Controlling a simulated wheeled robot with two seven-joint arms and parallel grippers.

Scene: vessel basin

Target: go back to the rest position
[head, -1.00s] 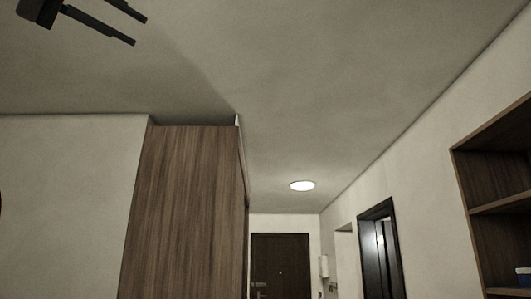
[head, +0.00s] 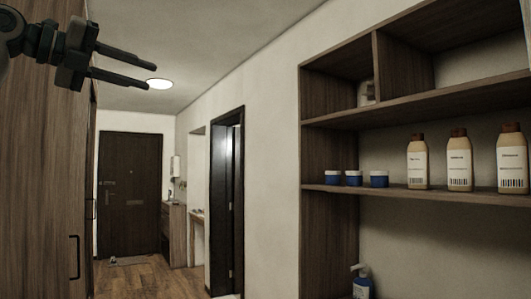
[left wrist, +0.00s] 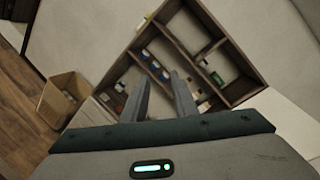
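My left gripper (head: 148,72) is raised at the upper left of the head view, in front of a tall wooden cabinet. Its two fingers are spread apart with nothing between them. In the left wrist view the same two fingers (left wrist: 160,95) stand apart and empty, with a shelf unit behind them at a distance. My right gripper is not in view.
A wooden shelf unit (head: 330,240) on the right holds beige bottles (head: 459,165), blue jars (head: 354,178) and a pump bottle (head: 361,282). A tall wooden cabinet (head: 40,200) stands on the left. A hallway floor (head: 150,277) leads to a dark door (head: 129,190). A box (left wrist: 62,98) shows in the wrist view.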

